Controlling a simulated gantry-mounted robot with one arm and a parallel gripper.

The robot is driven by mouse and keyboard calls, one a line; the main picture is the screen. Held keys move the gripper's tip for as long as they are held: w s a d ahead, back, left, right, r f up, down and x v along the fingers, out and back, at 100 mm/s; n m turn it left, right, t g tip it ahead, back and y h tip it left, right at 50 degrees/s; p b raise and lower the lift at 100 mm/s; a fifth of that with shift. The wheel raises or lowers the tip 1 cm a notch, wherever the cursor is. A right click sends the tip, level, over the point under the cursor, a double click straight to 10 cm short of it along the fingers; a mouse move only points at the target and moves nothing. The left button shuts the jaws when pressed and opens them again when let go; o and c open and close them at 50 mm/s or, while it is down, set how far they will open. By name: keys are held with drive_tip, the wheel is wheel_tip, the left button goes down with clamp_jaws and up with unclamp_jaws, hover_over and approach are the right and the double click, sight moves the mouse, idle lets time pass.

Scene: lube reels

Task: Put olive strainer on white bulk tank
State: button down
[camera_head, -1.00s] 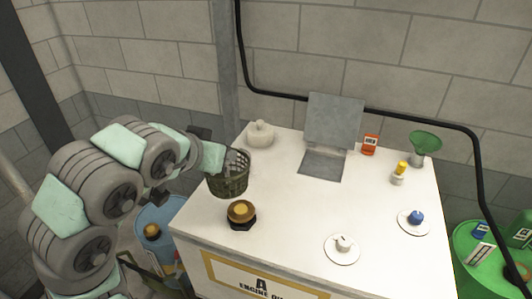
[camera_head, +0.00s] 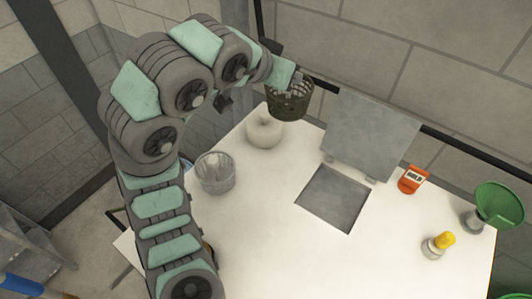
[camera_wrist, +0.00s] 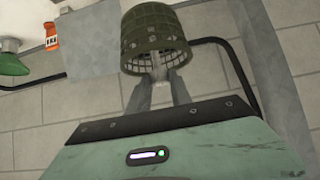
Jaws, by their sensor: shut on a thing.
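The olive strainer (camera_head: 289,101) is a dark mesh basket, held up by my gripper (camera_head: 290,84) near the back-left edge of the white bulk tank (camera_head: 265,215). It appears above the tank top, close to the white rounded jar. In the wrist view the strainer (camera_wrist: 150,32) fills the top middle, with both fingers of my gripper (camera_wrist: 158,74) closed at its near edge. The white bulk tank has a broad flat top with a square grey hatch and a raised lid. My arm hides the tank's front left part.
A grey mesh basket (camera_head: 215,174) stands on the tank's left side. The white jar (camera_head: 264,130) stands at the back left. The raised lid (camera_head: 372,135) stands behind the hatch (camera_head: 333,198). An orange container (camera_head: 412,179), yellow-capped bottle (camera_head: 438,245) and green funnel (camera_head: 495,206) are at right.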

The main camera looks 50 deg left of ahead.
drive_tip(key=shift+w+a+f, duration=0.1)
drive_tip(key=shift+w+f, duration=0.05)
drive_tip(key=shift+f, duration=0.25)
wheel_tip(320, 180, down, 19)
drive_tip(key=p, duration=0.3)
drive_tip(key=shift+f, duration=0.15)
drive_tip(key=shift+f, duration=0.1)
drive_tip(key=c, duration=1.2)
unclamp_jaws()
drive_tip(key=shift+o, duration=0.2)
drive_tip(key=b+v, duration=0.1)
drive_tip(key=v, duration=1.1)
drive_tip(key=shift+r+b, duration=0.2)
drive_tip(key=shift+b, duration=0.2)
